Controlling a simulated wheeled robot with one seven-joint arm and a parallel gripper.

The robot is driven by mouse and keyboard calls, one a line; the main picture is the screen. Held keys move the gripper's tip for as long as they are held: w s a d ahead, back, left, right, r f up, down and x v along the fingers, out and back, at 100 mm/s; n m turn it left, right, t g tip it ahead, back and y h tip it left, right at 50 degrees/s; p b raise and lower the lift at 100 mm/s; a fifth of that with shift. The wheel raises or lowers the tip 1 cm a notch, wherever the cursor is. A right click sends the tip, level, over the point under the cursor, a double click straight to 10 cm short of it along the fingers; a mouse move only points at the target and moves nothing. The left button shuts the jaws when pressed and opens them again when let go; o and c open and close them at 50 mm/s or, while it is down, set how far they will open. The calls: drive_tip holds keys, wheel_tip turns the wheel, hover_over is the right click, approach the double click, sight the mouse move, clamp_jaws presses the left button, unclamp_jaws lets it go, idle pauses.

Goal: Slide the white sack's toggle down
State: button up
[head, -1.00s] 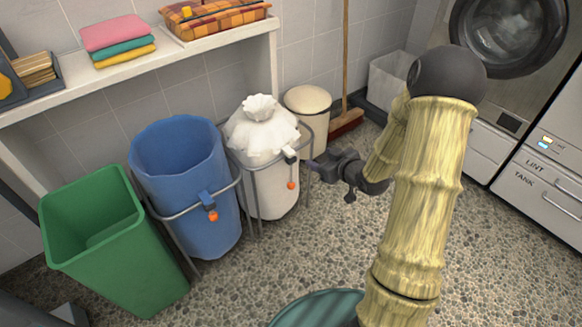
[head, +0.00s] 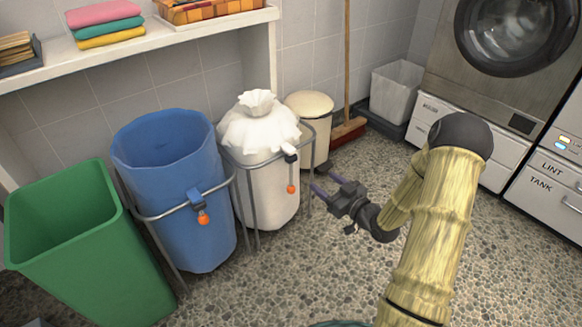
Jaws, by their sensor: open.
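The white sack (head: 268,195) hangs in a grey metal frame, its top gathered into a ruffled, closed neck. Its toggle (head: 289,150) is a small white and dark piece at the front right, near the frame's rim. An orange ball (head: 291,189) hangs below it on a short cord. My gripper (head: 324,183) is open and empty, to the right of the sack and the orange ball. Its purple-tipped fingers point up and left, apart from the toggle in the picture.
A blue sack (head: 185,225) with its own toggle stands left of the white one, and a green bin (head: 85,250) further left. A cream lidded bin (head: 311,105) and a broom (head: 347,130) stand behind. A shelf (head: 130,42) runs above. The pebbled floor to the right is clear.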

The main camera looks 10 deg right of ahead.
sight(294, 161)
drive_tip(key=shift+s+d+f+b, duration=0.1)
drive_tip(key=shift+d+f+b, duration=0.1)
drive_tip(key=shift+f+b, duration=0.4)
drive_tip(key=shift+f, duration=0.1)
drive_tip(key=b+x, duration=0.3)
drive_tip(key=x, duration=0.4)
drive_tip(key=b+x, duration=0.3)
drive_tip(key=x, duration=0.5)
drive_tip(key=shift+w+a+r+b, duration=0.2)
drive_tip(key=shift+w+b, duration=0.1)
drive_tip(key=shift+x, duration=0.85)
drive_tip(key=shift+r, duration=0.15)
clamp_jaws()
